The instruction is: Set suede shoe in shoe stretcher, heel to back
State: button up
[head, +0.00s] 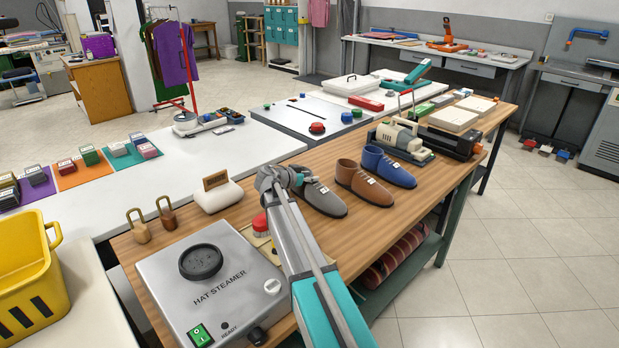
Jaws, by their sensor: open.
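Three lace-up shoes stand in a row on the wooden bench: a grey one (326,200), a brown one (366,187) and a blue one (391,167). Their toes point to the lower right. I cannot tell by texture which is suede. Behind the blue shoe is a beige and dark green machine (403,138), with a black machine (452,139) to its right; I cannot tell for sure which is the shoe stretcher. My gripper (305,179) is at the end of my arm, close to the grey shoe's heel end. It is open; its fingers are small and partly hidden, and I see nothing held.
A hat steamer (210,285) fills the bench's near left. A white block-like item (218,196) and two brass padlock-shaped pieces (152,220) stand beyond it. A red-topped container (261,224) is close left of my arm. The bench is bare right of the shoes.

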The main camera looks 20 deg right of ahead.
jog(key=shift+r, duration=0.1)
jog(key=shift+s+a+r+p, duration=0.15)
jog(key=shift+a+r+p, duration=0.05)
jog(key=shift+a+p, duration=0.2)
jog(key=p+v, duration=0.3)
jog(key=v, duration=0.8)
jog(key=shift+p, duration=0.35)
